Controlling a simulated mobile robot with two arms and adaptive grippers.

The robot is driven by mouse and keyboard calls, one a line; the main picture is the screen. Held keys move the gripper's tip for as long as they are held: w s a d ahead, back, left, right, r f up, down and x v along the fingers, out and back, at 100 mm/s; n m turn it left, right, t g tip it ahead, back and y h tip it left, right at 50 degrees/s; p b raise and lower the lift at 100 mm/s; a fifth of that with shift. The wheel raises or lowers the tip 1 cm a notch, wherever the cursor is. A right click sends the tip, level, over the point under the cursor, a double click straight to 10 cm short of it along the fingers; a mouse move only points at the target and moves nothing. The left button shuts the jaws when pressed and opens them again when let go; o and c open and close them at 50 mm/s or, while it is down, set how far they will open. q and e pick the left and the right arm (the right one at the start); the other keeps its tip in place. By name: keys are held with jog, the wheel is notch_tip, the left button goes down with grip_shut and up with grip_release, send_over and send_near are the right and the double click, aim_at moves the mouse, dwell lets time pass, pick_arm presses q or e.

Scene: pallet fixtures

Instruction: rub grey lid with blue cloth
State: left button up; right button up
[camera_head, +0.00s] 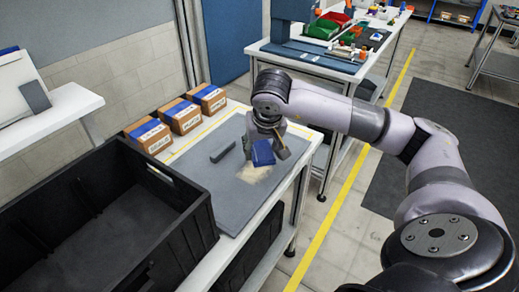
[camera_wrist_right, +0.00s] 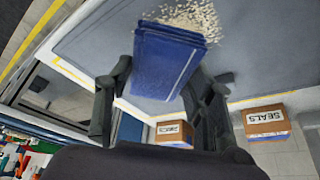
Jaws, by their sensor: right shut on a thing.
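The grey lid (camera_head: 212,187) lies flat on the workbench, with a dark grey bar (camera_head: 222,152) on it. A patch of pale grains (camera_head: 254,174) lies on the lid near its right side. My right gripper (camera_head: 266,147) is shut on the folded blue cloth (camera_head: 263,154), just behind the grains. In the right wrist view the cloth (camera_wrist_right: 168,60) sits between the fingers, with the grains (camera_wrist_right: 193,17) right beyond its edge. I cannot tell whether the cloth touches the lid. My left gripper is out of view.
Several cardboard boxes with blue tops (camera_head: 184,115) line the bench's back left edge. A large black crate (camera_head: 188,207) stands at the front left. A second bench with red and green bins (camera_head: 321,29) is behind. A white shelf (camera_head: 68,113) is at left.

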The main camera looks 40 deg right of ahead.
jog(key=shift+r+p, duration=0.6)
jog(key=shift+r, duration=0.7)
